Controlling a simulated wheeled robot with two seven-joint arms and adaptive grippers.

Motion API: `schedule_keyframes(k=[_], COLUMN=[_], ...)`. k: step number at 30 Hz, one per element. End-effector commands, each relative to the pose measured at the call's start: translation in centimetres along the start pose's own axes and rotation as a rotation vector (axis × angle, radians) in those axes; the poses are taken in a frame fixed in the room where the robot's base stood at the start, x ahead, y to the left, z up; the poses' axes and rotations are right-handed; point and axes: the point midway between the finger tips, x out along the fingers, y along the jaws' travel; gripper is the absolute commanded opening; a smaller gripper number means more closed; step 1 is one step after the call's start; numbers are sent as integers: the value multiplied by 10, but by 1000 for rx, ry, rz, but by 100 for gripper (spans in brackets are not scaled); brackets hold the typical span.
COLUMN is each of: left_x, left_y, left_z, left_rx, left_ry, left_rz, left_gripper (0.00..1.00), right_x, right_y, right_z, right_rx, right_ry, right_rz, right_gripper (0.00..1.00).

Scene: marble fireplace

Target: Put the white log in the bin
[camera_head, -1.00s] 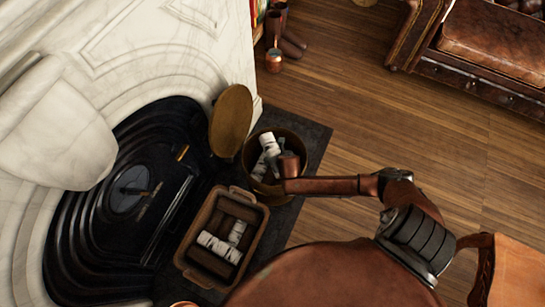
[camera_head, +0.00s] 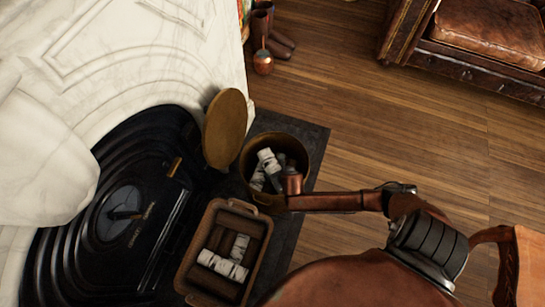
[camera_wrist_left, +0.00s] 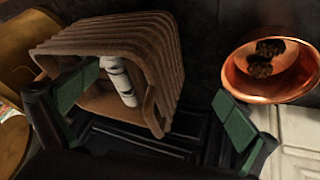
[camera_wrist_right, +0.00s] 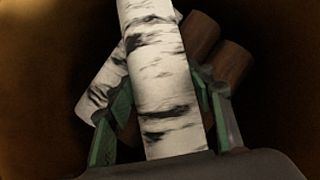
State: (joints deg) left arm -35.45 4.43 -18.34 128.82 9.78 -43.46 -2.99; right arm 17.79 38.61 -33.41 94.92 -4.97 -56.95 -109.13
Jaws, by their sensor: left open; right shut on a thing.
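A round brass bin (camera_head: 293,144) stands on the dark hearth and holds several logs. My right gripper (camera_wrist_right: 165,105) is shut on a white birch log (camera_wrist_right: 160,65) with black marks. In the head view this gripper (camera_head: 292,184) is over the bin's right side, its fingers mostly hidden. A white log (camera_head: 268,160) shows beside it, in the bin's opening. Behind the held log lie another white log (camera_wrist_right: 98,90) and brown logs (camera_wrist_right: 228,68). My left gripper (camera_wrist_left: 155,108) is open and empty, facing a brown basket (camera_wrist_left: 165,60) with a white log (camera_wrist_left: 118,80) inside.
The basket also shows in the head view (camera_head: 188,268), with white and brown logs. A copper bowl (camera_wrist_left: 250,88) holds dark lumps. A round brass lid (camera_head: 225,130) leans by the marble fireplace (camera_head: 120,70).

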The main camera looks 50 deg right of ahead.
Motion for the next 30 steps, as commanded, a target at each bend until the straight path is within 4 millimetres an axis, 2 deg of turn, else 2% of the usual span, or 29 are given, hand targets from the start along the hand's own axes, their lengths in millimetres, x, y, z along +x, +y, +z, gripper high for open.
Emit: schedule_keyframes(k=[10, 11, 18, 26, 30], left_x=[0, 0, 0, 0, -4], left_y=[0, 0, 0, 0, 0], left_z=[-1, -1, -1, -1, -2], left_rx=[1, 1, 0, 1, 4], left_ry=[3, 3, 3, 3, -5], left_rz=[0, 0, 0, 0, -2], left_gripper=[100, 100, 100, 100, 100], right_x=[1, 1, 1, 1, -6], right_y=[0, 0, 0, 0, 0], right_z=[2, 1, 0, 0, 2], right_rx=[-1, -1, 0, 0, 0], right_ry=[-4, -2, -2, -2, -3], right_rz=[0, -1, 0, 0, 0], right_gripper=[9, 50, 66, 67, 67])
